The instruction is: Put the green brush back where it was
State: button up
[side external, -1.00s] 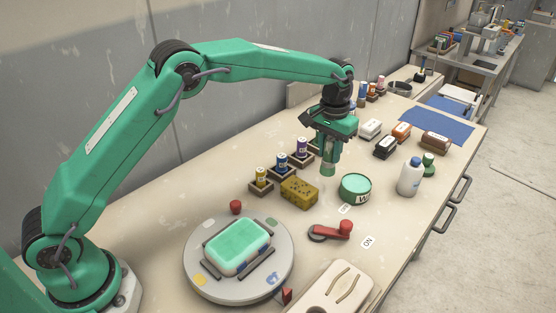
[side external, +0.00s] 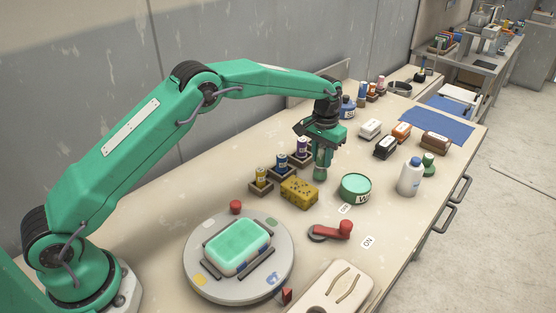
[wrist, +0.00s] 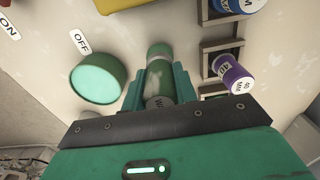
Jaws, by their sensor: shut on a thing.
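The green brush (side external: 319,164) is an upright green cylinder with a pale band. My gripper (side external: 320,148) is shut on it and holds it just right of the purple brush (side external: 302,145). In the wrist view the green brush (wrist: 159,68) stands between the two green fingers (wrist: 160,85). The yellow brush (side external: 261,176), blue brush (side external: 282,160) and purple brush stand in a row of dark square holders. The wrist view shows a further holder (wrist: 212,91), apparently empty, beyond the purple brush (wrist: 233,73). I cannot tell whether the green brush's lower end touches the table.
A yellow sponge (side external: 299,192) and a green round tin (side external: 355,187) stand close to the held brush. A turntable (side external: 205,283) carries a green-topped block. A red lever (side external: 339,230), white bottle (side external: 409,178) and several small blocks stand further off.

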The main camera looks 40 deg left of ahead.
jog(key=shift+f, duration=0.65)
jog(key=shift+f, duration=0.15)
jog(key=o, duration=1)
jog(key=shift+c, duration=0.2)
notch_tip(320, 180, up, 12)
jog(key=shift+f, duration=0.1)
jog(key=shift+s+r, duration=0.1)
jog(key=shift+r, duration=0.2)
